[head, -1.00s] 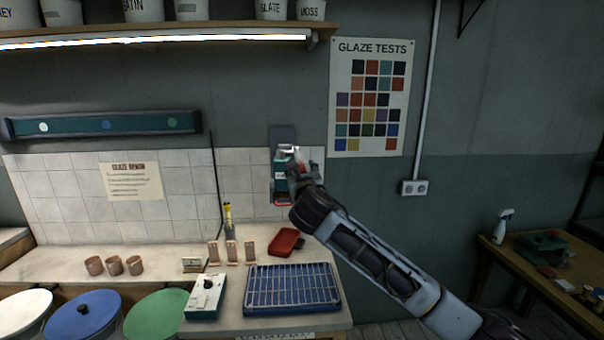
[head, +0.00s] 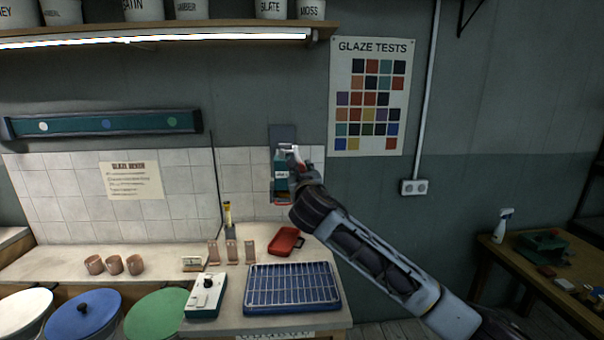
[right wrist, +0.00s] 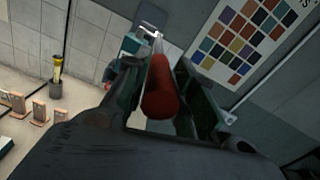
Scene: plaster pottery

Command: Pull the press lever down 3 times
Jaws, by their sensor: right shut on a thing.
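The press is a teal box (head: 280,172) on a dark plate on the tiled wall, with a red lower edge. Its lever has a pale metal arm (head: 288,147) and a red handle, which shows large in the right wrist view (right wrist: 159,88). My right gripper (head: 303,174) is at the front right of the press, shut on the red handle, with a finger on either side of it. The gripper hides part of the press and most of the handle in the head view. My left gripper is not in view.
Below, the bench holds a red tray (head: 286,240), a blue rack (head: 292,289), a white-topped device (head: 206,296), small tiles and several cups. A shelf with a lit lamp (head: 150,38) runs above. The wall right of the press carries a chart (head: 369,97).

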